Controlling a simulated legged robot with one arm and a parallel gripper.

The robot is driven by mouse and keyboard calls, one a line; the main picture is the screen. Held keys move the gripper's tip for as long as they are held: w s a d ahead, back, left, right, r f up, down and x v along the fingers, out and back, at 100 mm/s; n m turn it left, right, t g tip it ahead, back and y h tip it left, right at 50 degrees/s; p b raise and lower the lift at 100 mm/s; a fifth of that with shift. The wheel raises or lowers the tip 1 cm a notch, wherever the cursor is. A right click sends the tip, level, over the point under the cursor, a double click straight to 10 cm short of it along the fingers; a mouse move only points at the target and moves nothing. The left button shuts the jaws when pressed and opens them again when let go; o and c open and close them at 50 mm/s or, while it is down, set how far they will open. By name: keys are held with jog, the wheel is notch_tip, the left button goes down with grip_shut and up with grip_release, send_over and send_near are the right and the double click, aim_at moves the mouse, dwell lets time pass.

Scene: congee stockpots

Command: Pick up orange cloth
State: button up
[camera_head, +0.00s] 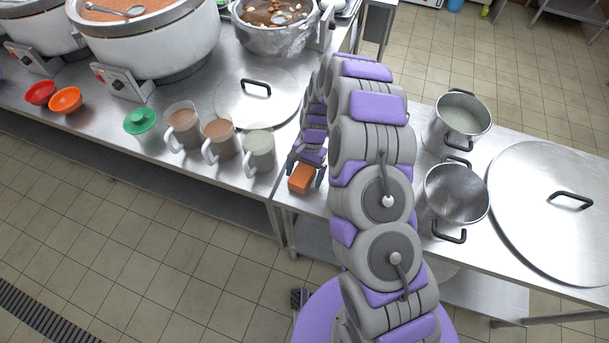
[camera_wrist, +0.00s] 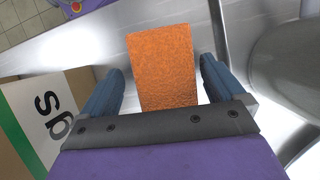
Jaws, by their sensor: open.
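The orange cloth (camera_head: 301,178) is a small rectangular orange block with a rough surface, lying on the steel counter close to its front edge. In the wrist view the cloth (camera_wrist: 164,68) lies between the two blue fingers of my gripper (camera_wrist: 162,85). The fingers are apart, with a visible gap on each side of the cloth. In the head view my gripper (camera_head: 306,165) is at the cloth, partly hidden by my arm. The near end of the cloth is hidden behind the gripper's dark bar in the wrist view.
A box with lettering (camera_wrist: 45,115) stands left of my gripper in the wrist view. A grey rounded object (camera_wrist: 290,65) is at the right. In the head view, several mugs (camera_head: 259,150) stand left of the cloth, and metal pots (camera_head: 456,193) stand right of my arm.

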aim_at(302, 173)
jog(key=shift+a+f, duration=0.1)
jog(key=shift+a, duration=0.55)
jog(key=shift+c, duration=0.5)
jog(key=shift+d, duration=0.5)
jog(key=c, duration=0.9)
jog(key=shift+a, duration=0.25)
jog(key=shift+c, duration=0.3)
jog(key=shift+a, duration=0.1)
notch_tip(302, 173, up, 10)
jog(key=shift+r+p, duration=0.25)
jog(key=shift+p, duration=0.55)
